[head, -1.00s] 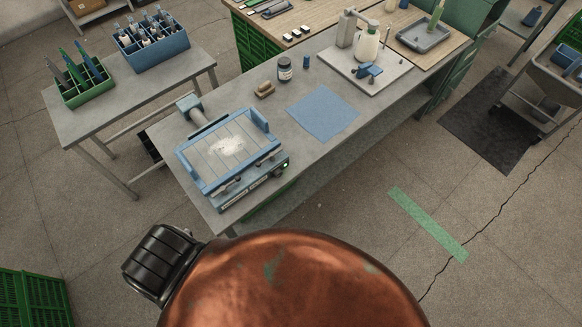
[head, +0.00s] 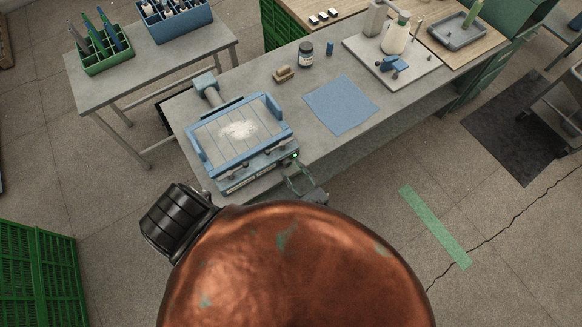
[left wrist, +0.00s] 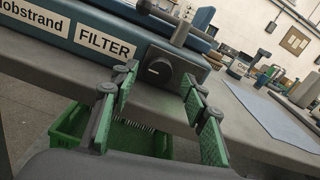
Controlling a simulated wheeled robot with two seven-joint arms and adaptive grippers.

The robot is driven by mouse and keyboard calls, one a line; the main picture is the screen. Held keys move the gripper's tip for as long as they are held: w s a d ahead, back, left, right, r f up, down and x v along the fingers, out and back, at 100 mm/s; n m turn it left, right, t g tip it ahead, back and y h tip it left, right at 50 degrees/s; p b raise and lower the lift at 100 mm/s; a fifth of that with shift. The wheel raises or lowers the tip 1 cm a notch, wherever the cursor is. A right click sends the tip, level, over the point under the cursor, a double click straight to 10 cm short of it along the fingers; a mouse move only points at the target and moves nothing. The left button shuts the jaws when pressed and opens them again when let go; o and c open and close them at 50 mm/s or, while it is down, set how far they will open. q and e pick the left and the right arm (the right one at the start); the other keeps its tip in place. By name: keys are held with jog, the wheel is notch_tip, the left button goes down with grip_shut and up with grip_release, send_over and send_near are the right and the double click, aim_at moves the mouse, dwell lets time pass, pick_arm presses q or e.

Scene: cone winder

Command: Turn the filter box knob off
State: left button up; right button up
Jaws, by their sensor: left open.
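The filter box (head: 240,140) is a blue-grey unit with pale powder on its slatted top, at the front left of the bench. The left wrist view shows its FILTER label (left wrist: 104,42) and, right of it, a round dark knob (left wrist: 158,69) on a dark plate. My left gripper (left wrist: 160,84) is open, its green-padded fingers spread to either side below the knob; I cannot tell whether they touch it. In the head view the left gripper (head: 299,181) is at the box's front right corner, by a lit green lamp (head: 295,155). My right gripper is not in view.
A blue mat (head: 341,104), a dark jar (head: 306,54) and a brush-like block (head: 284,74) lie on the bench behind and right of the box. A green crate (left wrist: 75,135) is below the bench edge.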

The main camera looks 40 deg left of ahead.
pick_arm(q)
jog(key=shift+x, duration=0.75)
jog(key=shift+c, duration=0.6)
grip_shut()
jog(key=shift+n, duration=0.3)
jog(key=n, duration=0.2)
jog(key=shift+n, duration=0.4)
jog(key=shift+n+b, duration=0.45)
jog(key=shift+n, duration=1.15)
